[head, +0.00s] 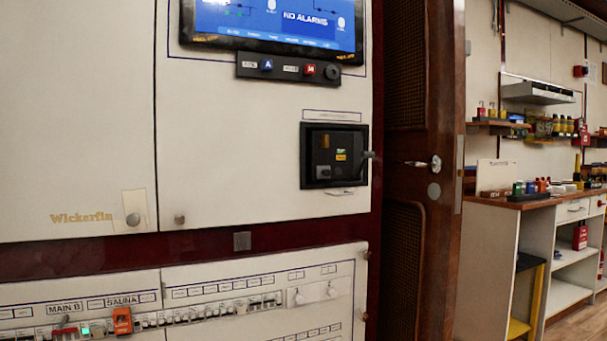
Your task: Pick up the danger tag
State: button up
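I cannot make out a danger tag for certain. An orange-red piece (122,320) sits on the breaker row below the SAUNA label, at the lower left; it may be a lockout device or a tag. Small red and yellow items (486,109) stand on a wall shelf at the right, too small to identify. Several small coloured items (531,187) stand on the workbench (525,203) at the right. My gripper is not in view.
A white breaker cabinet (80,110) with a screen (275,22) and a black breaker unit (335,155) fills the left. A brown wooden door (418,240) with a handle stands right of it. Wooden floor (575,320) shows at lower right. A red container (580,235) stands in the bench shelving.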

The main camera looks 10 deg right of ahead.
aim_at(481, 111)
jog(key=i+l+z, duration=0.4)
jog(key=i+l, duration=0.6)
jog(key=l, duration=0.6)
jog(key=i+l+z, duration=0.35)
jog(key=i+l, duration=0.9)
